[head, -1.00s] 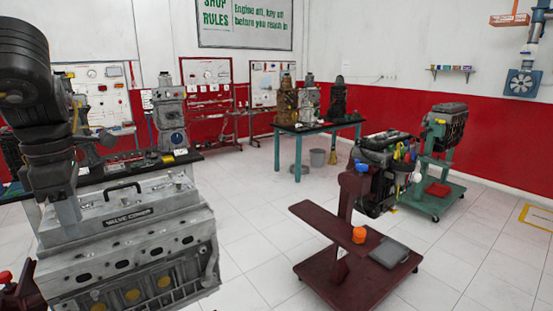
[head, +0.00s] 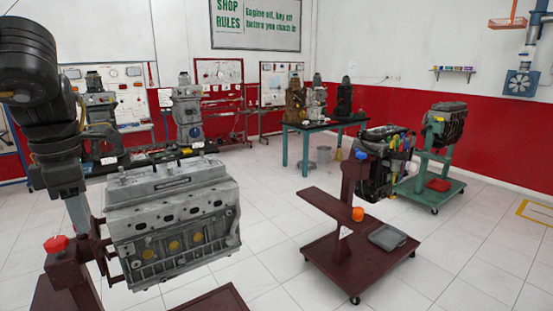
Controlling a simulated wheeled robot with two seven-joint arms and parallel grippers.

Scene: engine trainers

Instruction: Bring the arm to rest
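My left arm comes in from the left edge, its dark links bent downward. My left gripper (head: 78,212) hangs below the dark wrist at the left end of a grey engine block (head: 185,240). The gap between its fingers does not show, so I cannot tell whether it is open or shut. I cannot tell whether it touches the engine. The engine is on a dark red stand (head: 68,285) with a red knob (head: 56,243). My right gripper is not in view.
A dark red wheeled stand (head: 322,203) carries an engine with coloured parts (head: 385,165), an orange object (head: 358,214) and a grey tray (head: 391,238). A green engine stand (head: 432,190) is behind it. A table (head: 325,126) stands farther back. Floor between the stands is clear.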

